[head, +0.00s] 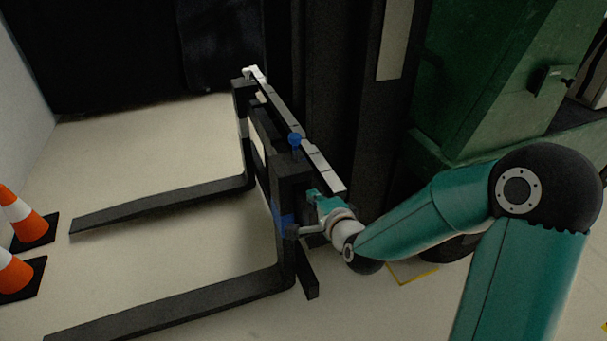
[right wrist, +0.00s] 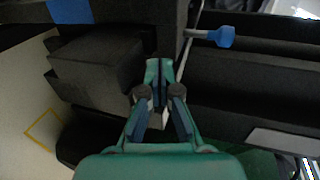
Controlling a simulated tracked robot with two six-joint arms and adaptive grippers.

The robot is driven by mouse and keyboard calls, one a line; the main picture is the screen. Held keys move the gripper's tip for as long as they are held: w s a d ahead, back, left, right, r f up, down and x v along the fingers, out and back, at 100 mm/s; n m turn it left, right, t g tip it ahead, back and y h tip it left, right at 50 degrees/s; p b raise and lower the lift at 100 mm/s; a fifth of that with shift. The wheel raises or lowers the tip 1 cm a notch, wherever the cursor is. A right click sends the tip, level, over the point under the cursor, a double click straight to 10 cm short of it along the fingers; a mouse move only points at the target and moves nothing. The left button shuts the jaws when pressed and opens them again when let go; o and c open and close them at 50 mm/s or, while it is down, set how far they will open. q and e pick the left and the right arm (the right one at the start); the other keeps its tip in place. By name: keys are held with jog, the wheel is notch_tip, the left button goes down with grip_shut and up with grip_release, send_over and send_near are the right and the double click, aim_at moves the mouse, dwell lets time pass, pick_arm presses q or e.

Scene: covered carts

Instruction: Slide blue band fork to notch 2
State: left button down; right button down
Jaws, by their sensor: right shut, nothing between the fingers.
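The blue band fork (head: 165,308) is the nearer of two black forks on the forklift carriage. Its blue band (head: 284,221) wraps the upright shank; the band also shows at the top left of the right wrist view (right wrist: 70,10). A blue knob (head: 294,140) stands on top of this fork, and in the right wrist view it ends a thin rod (right wrist: 226,37). My right gripper (head: 312,200) is shut and empty beside the shank, on its right; it also shows in the right wrist view (right wrist: 155,68). Contact with the fork cannot be told. My left gripper is not in view.
The other fork (head: 165,203) hangs farther back on the carriage. A pale strip with dark marks (head: 325,172) runs along the top bar. The dark mast and green truck body (head: 480,85) stand behind. Orange cones (head: 22,215) stand at left. Floor between the forks is clear.

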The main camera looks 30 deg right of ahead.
aim_at(299, 176)
jog(key=x, duration=0.2)
jog(key=p+x, duration=0.1)
jog(key=x, duration=0.1)
jog(key=r+p+x, duration=0.1)
jog(key=x, duration=0.2)
jog(key=shift+w, duration=0.25)
jog(key=shift+w+d+f+b, duration=0.1)
jog(key=shift+w+f+b, duration=0.1)
jog(key=shift+w+b, duration=0.25)
jog(key=shift+w+r, duration=0.15)
jog(key=shift+r, duration=0.3)
